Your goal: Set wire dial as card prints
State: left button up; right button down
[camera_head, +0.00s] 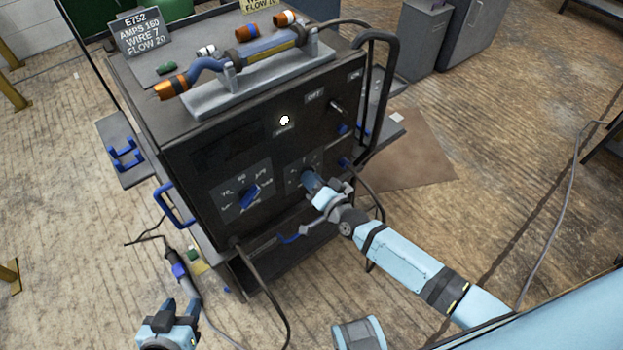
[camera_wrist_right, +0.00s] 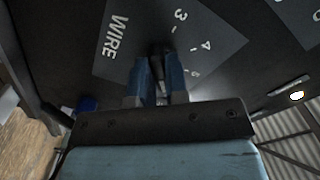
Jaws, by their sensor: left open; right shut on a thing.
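The card (camera_head: 140,33) on top of the dark machine (camera_head: 200,160) reads E752, AMPS 160, WIRE 7, FLOW 20. The wire dial is on the machine's front; its plate (camera_wrist_right: 115,40) shows WIRE and the numbers 3, 4 and 5 in the right wrist view. My right gripper (camera_head: 312,182) is at this dial, its blue fingers (camera_wrist_right: 160,75) shut on the dark knob (camera_wrist_right: 158,48). The fingers hide most of the knob, so its setting cannot be read. My left gripper (camera_head: 180,308) is open at the lower left, away from the machine's front.
A blue amps knob (camera_head: 250,196) sits left of the wire dial. A torch (camera_head: 240,62) lies in a grey holder on top of the machine. A second card (camera_head: 258,6) is cut off at the top edge. A dark cable (camera_head: 283,310) loops in front of the machine.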

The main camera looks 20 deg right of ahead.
jog(key=c, duration=1.1)
grip_release()
pick_arm(q)
jog(key=shift+r+p, duration=0.1)
jog(key=shift+p, duration=0.5)
pick_arm(e)
jog(key=shift+v, duration=6.95)
pick_arm(q)
jog(key=shift+r, duration=0.2)
